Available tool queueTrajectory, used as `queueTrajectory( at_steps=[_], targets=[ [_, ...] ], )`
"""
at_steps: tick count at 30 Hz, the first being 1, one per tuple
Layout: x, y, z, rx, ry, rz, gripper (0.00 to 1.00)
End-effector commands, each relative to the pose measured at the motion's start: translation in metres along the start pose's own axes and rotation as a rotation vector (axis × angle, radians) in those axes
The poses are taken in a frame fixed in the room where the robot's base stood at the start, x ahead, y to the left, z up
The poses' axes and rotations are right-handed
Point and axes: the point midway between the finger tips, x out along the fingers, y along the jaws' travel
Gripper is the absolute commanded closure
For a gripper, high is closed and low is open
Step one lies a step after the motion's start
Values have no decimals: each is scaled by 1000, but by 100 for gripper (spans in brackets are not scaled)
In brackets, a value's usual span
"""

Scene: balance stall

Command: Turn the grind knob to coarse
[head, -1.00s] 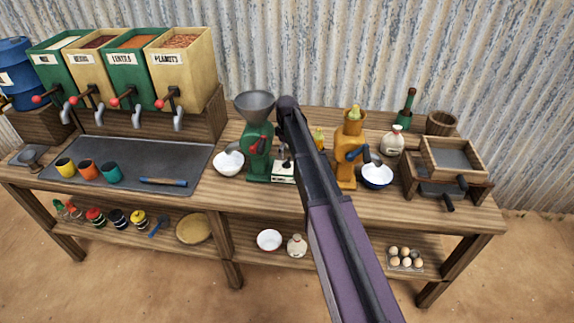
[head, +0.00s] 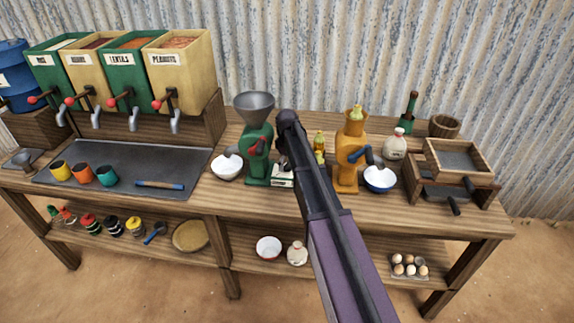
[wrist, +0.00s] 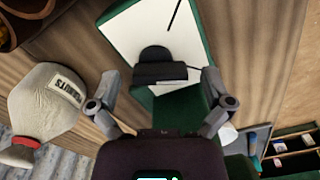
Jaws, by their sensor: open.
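In the wrist view a black knob (wrist: 158,68) sits on a white plate (wrist: 127,33) with dark marks, on a green body. It looks like the grind knob. My gripper (wrist: 160,82) is open, its two fingers spread to the left and right of the knob, with gaps on both sides; I see no contact. In the head view the green mill (head: 257,140) with a grey hopper stands on the bench just left of my arm. A small white-and-green device (head: 282,178) shows beside it, partly covered by my arm. My gripper is hidden there.
A white bowl (head: 227,167) stands left of the mill. An orange mill (head: 347,178) and another bowl (head: 380,181) stand to the right. A sack labelled peanuts (wrist: 43,100) lies left in the wrist view. A dark tray (head: 115,160) covers the bench's left.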

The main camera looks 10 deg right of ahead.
Motion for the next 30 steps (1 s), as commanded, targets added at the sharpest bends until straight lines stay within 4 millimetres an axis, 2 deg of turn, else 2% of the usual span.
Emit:
queueTrajectory(
  at_steps=[4, 9, 12, 20, 30],
  targets=[
    [0, 0, 0, 0, 0, 0, 0],
    [0, 0, 0, 0, 0, 0, 50],
    [0, 0, 0, 0, 0, 0, 76],
    [0, 0, 0, 23, 0, -1, 76],
    [0, -1, -1, 222, -1, -2, 76]
  ],
)
